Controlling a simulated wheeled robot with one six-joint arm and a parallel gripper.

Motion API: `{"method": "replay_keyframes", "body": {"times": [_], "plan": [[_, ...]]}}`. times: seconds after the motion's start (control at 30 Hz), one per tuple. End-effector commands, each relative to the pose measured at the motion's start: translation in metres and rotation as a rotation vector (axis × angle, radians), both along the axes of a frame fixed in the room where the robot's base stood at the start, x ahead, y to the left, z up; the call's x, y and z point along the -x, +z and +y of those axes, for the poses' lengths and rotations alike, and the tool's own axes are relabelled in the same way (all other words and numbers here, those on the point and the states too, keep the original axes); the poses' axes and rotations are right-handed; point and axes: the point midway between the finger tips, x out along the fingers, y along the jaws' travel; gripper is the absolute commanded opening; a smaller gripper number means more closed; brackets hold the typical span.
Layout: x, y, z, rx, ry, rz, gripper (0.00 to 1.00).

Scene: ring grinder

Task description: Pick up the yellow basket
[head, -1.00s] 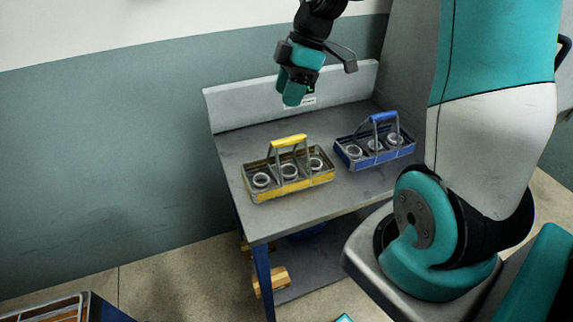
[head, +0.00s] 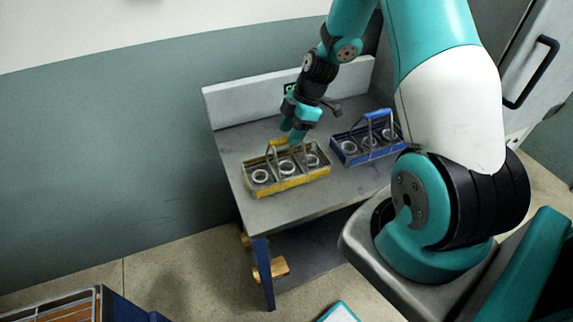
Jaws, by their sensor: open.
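The yellow basket (head: 290,184) stands upright on the grey table and holds several metal rings in its compartments. Its raised handle (head: 277,146) has a yellow grip bar, partly hidden behind my fingers. My gripper (head: 293,138) is open and points down at the right end of the handle. I cannot tell whether the fingers are around the handle or just in front of it. The basket rests on the table.
A blue basket (head: 362,152) with rings and a raised handle stands to the right, close to my gripper. The grey table (head: 300,208) has a raised back panel (head: 240,103). An orange-slatted blue crate (head: 70,305) is at the lower left.

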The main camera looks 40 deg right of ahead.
Motion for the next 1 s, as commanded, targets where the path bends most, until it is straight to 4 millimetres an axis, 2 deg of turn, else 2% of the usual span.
{"method": "replay_keyframes", "body": {"times": [0.4, 0.7, 0.9, 0.93, 1.0], "plan": [[-0.01, -0.043, 0.014, -0.001, 0.002, 0.002, 0.49], [-0.011, -0.048, 0.015, 0.0, 0.001, 0.0, 0.49], [-0.011, -0.047, 0.015, 0.0, 0.0, 0.0, 0.03], [-0.011, -0.047, 0.015, 0.0, 0.0, 0.0, 0.0], [-0.011, -0.047, 0.015, 0.0, 0.0, 0.0, 0.0]]}}
